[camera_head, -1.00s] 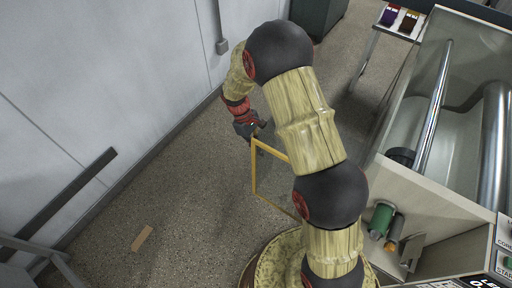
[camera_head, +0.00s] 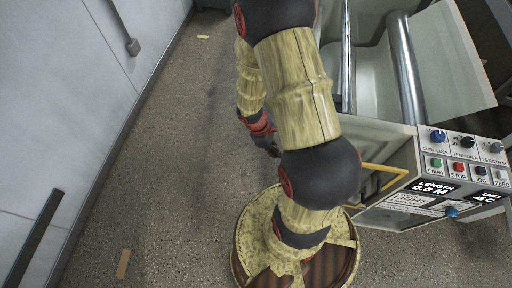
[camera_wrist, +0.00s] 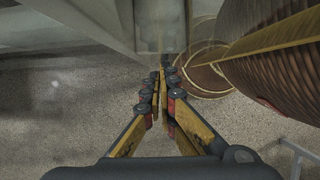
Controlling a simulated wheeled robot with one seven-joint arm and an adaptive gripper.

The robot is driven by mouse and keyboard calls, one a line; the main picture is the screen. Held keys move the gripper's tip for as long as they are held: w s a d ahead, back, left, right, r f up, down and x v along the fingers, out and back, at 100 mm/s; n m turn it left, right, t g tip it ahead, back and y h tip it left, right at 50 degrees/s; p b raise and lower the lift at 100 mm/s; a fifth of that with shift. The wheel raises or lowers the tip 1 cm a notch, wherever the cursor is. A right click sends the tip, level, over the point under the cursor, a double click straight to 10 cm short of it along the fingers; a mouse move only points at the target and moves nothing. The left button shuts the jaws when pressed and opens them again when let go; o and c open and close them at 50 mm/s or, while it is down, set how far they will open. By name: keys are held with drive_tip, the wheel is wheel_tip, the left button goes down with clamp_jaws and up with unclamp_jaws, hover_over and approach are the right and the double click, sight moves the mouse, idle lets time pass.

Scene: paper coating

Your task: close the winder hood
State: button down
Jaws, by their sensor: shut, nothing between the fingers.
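My gripper (camera_head: 270,147) is left of the machine in the head view, partly behind my arm and apart from the visible frame. In the wrist view my gripper (camera_wrist: 167,70) has its fingers together and empty. A pale panel edge lies just beyond the fingertips there; whether they touch it is unclear.
The machine has long metal rollers (camera_head: 407,75) and a control panel (camera_head: 463,160) with buttons and knobs. A wall (camera_head: 50,100) runs along the left.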

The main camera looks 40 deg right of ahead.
drive_tip(key=shift+s+d, duration=0.7)
drive_tip(key=shift+s, duration=0.3)
drive_tip(key=shift+s+d, duration=0.65)
drive_tip(key=shift+s, duration=0.3)
drive_tip(key=w+a+r+p, duration=0.3)
drive_tip(key=w+r, duration=0.3)
drive_tip(key=r, duration=0.3)
drive_tip(key=shift+w+a, duration=0.25)
drive_tip(key=shift+a, duration=0.5)
drive_tip(key=shift+r, duration=0.1)
